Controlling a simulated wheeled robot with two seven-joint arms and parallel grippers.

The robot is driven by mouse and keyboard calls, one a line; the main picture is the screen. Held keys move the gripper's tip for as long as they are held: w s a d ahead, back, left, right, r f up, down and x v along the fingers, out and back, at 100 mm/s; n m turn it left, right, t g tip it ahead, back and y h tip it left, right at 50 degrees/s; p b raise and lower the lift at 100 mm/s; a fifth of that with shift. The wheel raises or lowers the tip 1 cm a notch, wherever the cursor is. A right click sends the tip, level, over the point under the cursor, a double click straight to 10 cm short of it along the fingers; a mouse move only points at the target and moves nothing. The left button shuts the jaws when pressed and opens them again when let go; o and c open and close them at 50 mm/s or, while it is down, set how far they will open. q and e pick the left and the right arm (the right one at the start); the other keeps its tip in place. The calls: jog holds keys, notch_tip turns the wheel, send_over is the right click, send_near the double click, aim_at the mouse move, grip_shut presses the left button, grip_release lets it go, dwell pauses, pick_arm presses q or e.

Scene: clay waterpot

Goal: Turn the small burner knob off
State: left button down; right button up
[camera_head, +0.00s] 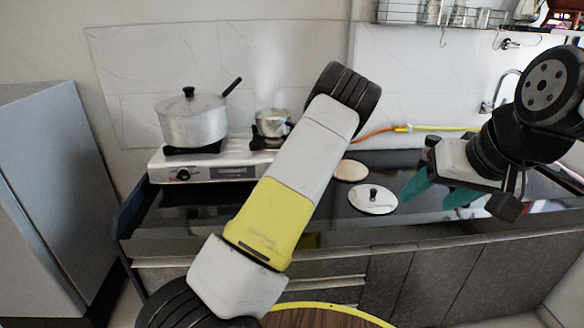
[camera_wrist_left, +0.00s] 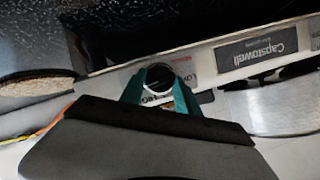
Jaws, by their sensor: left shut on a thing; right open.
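The small burner knob (camera_wrist_left: 158,76) is a dark round knob with a light rim on the stove's front panel. In the left wrist view my left gripper (camera_wrist_left: 159,84) has its teal fingers closed on either side of it, gripping it. In the head view my left arm hides this knob and the left gripper. The white two-burner stove (camera_head: 205,175) carries a small pot (camera_head: 271,122) on its right burner. The other knob (camera_head: 183,174) shows at the left of its front. My right gripper (camera_head: 434,194) is open and empty above the counter at the right.
A large lidded pot (camera_head: 192,122) stands on the left burner, its handle pointing up right. A round lid (camera_head: 373,199) and a tan disc (camera_head: 351,170) lie on the dark counter (camera_head: 335,222) right of my left arm. An orange hose (camera_head: 375,132) runs behind them.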

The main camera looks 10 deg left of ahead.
pick_arm(q)
jog(key=shift+a+m, duration=0.15)
jog(key=shift+m, duration=0.25)
dwell(0.3)
jog(key=c, duration=0.9)
grip_release()
jog(key=shift+f, duration=0.1)
jog(key=v, duration=0.8)
